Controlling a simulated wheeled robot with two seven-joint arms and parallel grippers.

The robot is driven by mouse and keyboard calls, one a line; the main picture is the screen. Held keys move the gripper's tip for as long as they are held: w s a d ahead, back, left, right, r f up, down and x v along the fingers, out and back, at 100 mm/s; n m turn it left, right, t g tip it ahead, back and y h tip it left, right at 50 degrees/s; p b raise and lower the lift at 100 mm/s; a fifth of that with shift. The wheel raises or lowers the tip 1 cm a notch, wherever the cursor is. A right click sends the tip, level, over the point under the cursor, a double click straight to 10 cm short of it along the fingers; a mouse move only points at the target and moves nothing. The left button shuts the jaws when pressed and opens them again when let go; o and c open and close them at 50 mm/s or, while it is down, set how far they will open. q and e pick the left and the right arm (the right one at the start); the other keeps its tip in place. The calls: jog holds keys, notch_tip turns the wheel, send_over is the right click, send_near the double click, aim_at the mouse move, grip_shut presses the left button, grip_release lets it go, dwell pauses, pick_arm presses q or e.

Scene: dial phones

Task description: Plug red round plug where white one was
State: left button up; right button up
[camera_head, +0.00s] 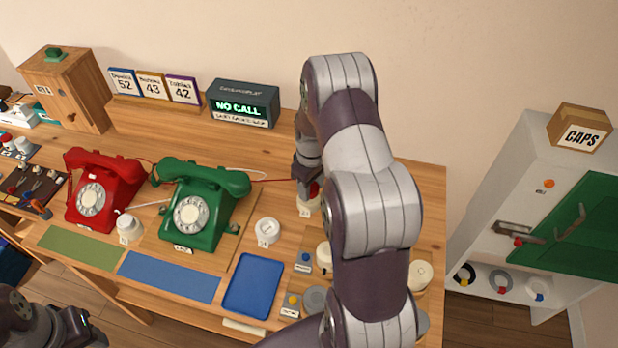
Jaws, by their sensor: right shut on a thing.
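My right gripper (306,188) is shut on the red plug (315,189), which is partly hidden by the fingers and arm. It is just above a white round socket (306,208); I cannot tell whether the plug is seated. A thin red cord (272,181) runs from behind the green phone (203,205) to the gripper. A white round piece (129,229) stands between the phones, with a white cord near it. Another white round piece (267,232) stands right of the green phone. My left gripper (78,328) is at the lower left; its jaws are unclear.
A red phone (103,190) stands left of the green one. A blue tray (254,286) and several small pieces lie in front. A black display (243,103) reads NO CALL. A white cabinet with a green door (580,222) stands at right. My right arm hides the desk's right part.

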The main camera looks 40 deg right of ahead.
pick_arm(q)
notch_tip(320, 180, up, 7)
jog(key=p, duration=0.6)
pick_arm(e)
jog(key=s+a+r, duration=0.3)
jog(key=s+r, duration=0.3)
jog(key=s, duration=0.2)
jog(key=w+a+f+b, duration=0.1)
jog(key=w+a, duration=0.1)
jog(key=a, duration=0.1)
jog(key=w+a+f+n+b, duration=0.1)
jog(key=w+a+f+b, duration=0.1)
jog(key=a, duration=0.1)
jog(key=w+a+f+n+b, duration=0.1)
jog(key=w+a+f+b, duration=0.1)
jog(key=w+a, duration=0.1)
jog(key=shift+f, duration=0.15)
jog(key=f+b, duration=0.1)
jog(key=w+f+m+b, duration=0.1)
jog(key=f+b, duration=0.1)
jog(key=a+f+m+b, duration=0.1)
jog(key=b, duration=0.1)
jog(key=shift+w+a+f, duration=0.1)
jog(key=shift+w+f, duration=0.25)
jog(key=shift+w, duration=0.05)
pick_arm(q)
notch_tip(320, 180, down, 10)
jog(key=shift+r, duration=0.35)
jog(key=shift+r, duration=0.1)
